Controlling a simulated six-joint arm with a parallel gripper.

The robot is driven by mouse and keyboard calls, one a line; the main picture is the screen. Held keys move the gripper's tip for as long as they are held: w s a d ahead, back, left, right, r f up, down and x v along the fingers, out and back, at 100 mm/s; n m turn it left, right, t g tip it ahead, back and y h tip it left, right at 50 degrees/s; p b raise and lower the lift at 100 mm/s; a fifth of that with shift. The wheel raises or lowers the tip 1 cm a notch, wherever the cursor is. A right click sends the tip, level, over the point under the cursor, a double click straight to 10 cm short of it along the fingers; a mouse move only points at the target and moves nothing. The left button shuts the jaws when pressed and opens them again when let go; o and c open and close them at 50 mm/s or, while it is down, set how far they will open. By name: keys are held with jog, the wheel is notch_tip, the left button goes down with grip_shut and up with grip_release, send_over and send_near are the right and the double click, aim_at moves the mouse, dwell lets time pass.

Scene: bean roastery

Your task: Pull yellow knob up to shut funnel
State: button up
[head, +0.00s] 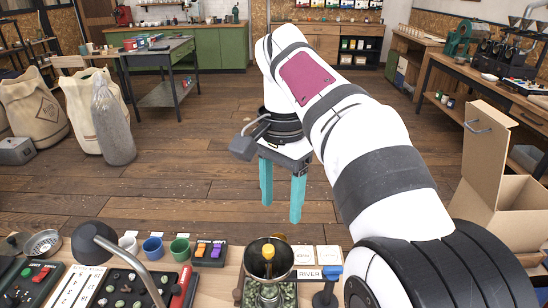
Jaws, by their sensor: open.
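The yellow knob (267,251) stands in the middle of the dark round funnel (287,262) on the wooden table at the bottom of the head view. A clear vessel of greenish beans (265,295) shows below the funnel, cut off by the frame's lower edge. My gripper (281,212) has two teal fingers, apart and empty, pointing down. In the picture it is above the funnel, beyond the table's far edge with floor behind it. It is not touching the knob. I cannot tell how high the knob sits on its stem.
A switch box with orange and purple switches (210,252), several cups, a bean tray (125,290) and a bent lamp (95,238) are left. An open cardboard box (485,150) is at right.

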jog(key=w+a, duration=0.2)
jog(key=w, duration=0.1)
send_near(268, 248)
jog(key=shift+m, duration=0.4)
notch_tip(268, 248, down, 9)
jog(key=shift+s+r, duration=0.15)
grip_shut()
dwell(0.9)
